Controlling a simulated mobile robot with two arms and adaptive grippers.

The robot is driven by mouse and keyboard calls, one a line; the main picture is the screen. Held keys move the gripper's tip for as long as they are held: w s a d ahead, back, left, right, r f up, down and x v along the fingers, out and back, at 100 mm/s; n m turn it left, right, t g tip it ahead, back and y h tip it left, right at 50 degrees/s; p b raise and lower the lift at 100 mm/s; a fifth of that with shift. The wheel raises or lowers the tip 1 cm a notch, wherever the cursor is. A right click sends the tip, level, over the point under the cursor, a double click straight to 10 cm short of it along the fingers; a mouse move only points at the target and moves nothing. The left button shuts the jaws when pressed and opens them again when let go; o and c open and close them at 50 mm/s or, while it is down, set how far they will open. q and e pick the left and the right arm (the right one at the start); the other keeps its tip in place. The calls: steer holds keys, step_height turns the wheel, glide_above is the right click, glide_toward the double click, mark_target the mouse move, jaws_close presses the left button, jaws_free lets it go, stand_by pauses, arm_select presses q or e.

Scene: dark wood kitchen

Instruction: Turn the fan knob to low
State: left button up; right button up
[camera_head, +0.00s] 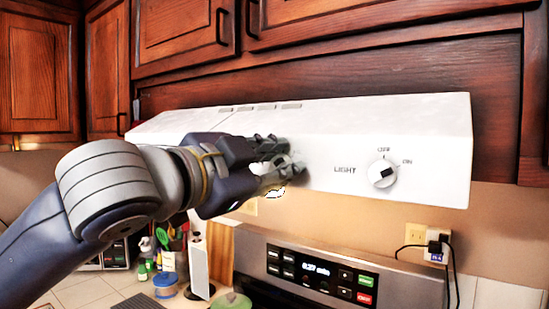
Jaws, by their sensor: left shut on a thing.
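The white range hood (420,125) runs across the middle of the view. My left gripper (277,163) is at its front face, left of the LIGHT label, shut on the fan knob. The gripper fingers hide most of the fan knob and its markings, so its setting cannot be read. The separate light knob (382,173), round and white with a dark grip, sits to the right between OFF and ON marks, clear of the gripper. My right gripper is not in view.
Dark wood cabinets (185,30) hang above the hood. A stove panel (320,270) with a lit display is below. Utensils, a blue-lidded container (165,285) and a green-lidded pot (231,301) stand at lower left. A wall outlet with plugs (437,245) is at lower right.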

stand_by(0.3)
arm_select(q)
steer(key=o, duration=0.9)
steer(key=v, duration=1.2)
